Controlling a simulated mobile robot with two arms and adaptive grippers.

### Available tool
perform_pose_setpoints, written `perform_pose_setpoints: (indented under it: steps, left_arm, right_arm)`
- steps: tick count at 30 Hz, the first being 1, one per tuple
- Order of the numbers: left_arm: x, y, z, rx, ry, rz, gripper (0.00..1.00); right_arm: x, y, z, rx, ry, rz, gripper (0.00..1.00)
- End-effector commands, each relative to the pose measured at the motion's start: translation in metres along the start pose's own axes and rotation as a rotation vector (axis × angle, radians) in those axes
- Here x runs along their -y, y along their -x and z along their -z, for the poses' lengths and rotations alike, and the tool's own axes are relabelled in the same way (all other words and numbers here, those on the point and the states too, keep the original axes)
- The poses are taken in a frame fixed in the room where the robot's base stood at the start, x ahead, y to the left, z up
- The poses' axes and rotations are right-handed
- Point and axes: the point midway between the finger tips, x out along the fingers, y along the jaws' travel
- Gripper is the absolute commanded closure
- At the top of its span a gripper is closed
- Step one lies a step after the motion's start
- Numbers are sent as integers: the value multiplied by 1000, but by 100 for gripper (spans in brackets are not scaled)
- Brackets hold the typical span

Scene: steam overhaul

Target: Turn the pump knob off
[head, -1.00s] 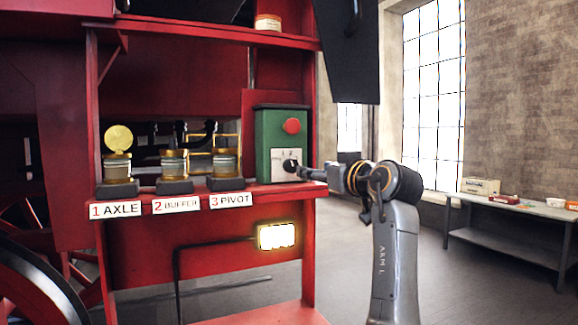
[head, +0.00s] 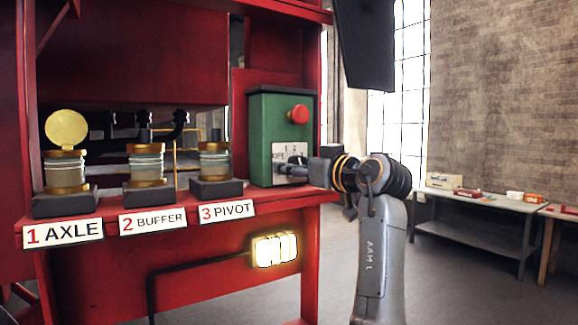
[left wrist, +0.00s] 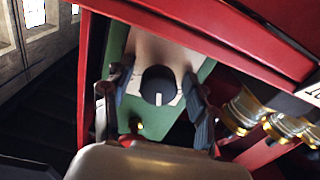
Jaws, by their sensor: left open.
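The pump box (head: 262,130) is green with a red button (head: 298,114) and a white label plate (head: 282,149) low on its front. The dark round pump knob (left wrist: 158,80) shows in the left wrist view, with a white mark at its lower edge in the picture. My left gripper (left wrist: 159,88) is open, one finger on each side of the knob, with visible gaps between. In the head view my left gripper (head: 300,163) is at the label plate and mostly hides the knob. My right gripper is in neither view.
The box stands on a red shelf (head: 130,232) beside three oil cups labelled AXLE (head: 66,168), BUFFER (head: 146,166) and PIVOT (head: 214,162). A lit lamp (head: 274,250) is below. A grey bench (head: 470,203) stands at the right; the floor between is clear.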

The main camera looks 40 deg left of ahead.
Motion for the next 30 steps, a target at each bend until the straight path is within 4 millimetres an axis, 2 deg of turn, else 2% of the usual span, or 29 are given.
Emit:
perform_pose_setpoints:
  steps: [7, 15, 23, 30]
  left_arm:
    - [0, 0, 0, 0, 0, -1, 42]
    - [0, 0, 0, 0, 0, 0, 97]
    - [0, 0, 0, 0, 23, 0, 97]
    - [0, 0, 0, 4, 142, 1, 97]
  right_arm:
    - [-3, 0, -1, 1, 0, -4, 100]
    - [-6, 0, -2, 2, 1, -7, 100]
    - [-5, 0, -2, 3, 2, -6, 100]
    - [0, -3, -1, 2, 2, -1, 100]
